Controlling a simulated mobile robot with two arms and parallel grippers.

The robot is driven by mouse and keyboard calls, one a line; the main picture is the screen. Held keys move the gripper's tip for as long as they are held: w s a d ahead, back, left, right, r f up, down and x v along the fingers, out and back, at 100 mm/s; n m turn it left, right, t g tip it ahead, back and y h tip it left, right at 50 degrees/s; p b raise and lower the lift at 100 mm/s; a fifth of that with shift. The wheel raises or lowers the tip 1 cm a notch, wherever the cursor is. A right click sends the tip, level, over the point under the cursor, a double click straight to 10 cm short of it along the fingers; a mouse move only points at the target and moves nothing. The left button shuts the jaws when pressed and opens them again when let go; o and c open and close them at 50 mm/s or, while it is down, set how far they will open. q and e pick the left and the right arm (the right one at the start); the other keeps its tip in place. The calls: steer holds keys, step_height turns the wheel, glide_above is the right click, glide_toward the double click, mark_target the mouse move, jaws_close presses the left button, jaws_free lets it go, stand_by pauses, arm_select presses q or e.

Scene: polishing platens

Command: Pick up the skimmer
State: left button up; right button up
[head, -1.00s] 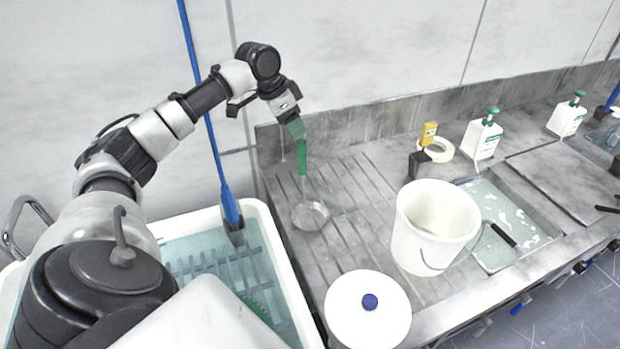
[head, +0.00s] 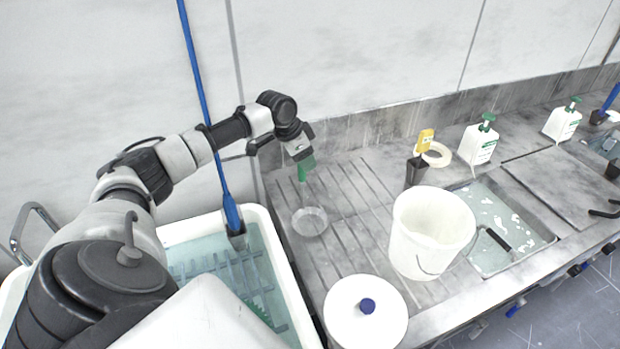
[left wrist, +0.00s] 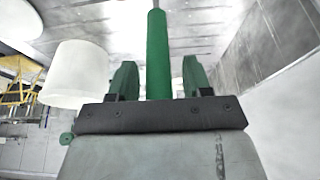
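The skimmer (head: 310,222) has a round, shallow metal head that rests on the grooved drainboard in the head view. Its green handle (left wrist: 157,45) shows in the left wrist view, running between the two green fingers of my left gripper (left wrist: 160,82). Gaps show on both sides of the handle, so the fingers are open around it. In the head view my left gripper (head: 304,168) is just behind the skimmer head and hides most of the handle. My right gripper is not in view.
A white bucket (head: 405,235) and a white lidded container (head: 345,325) stand right of the skimmer. A water-filled tub (head: 268,235) with a blue-handled brush (head: 232,212) is at left. Dispenser bottles (head: 478,145) stand at the back.

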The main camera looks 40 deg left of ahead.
arm_select(q)
jaws_close()
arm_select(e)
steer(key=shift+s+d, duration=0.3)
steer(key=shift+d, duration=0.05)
arm_select(q)
steer(key=shift+r, duration=0.2)
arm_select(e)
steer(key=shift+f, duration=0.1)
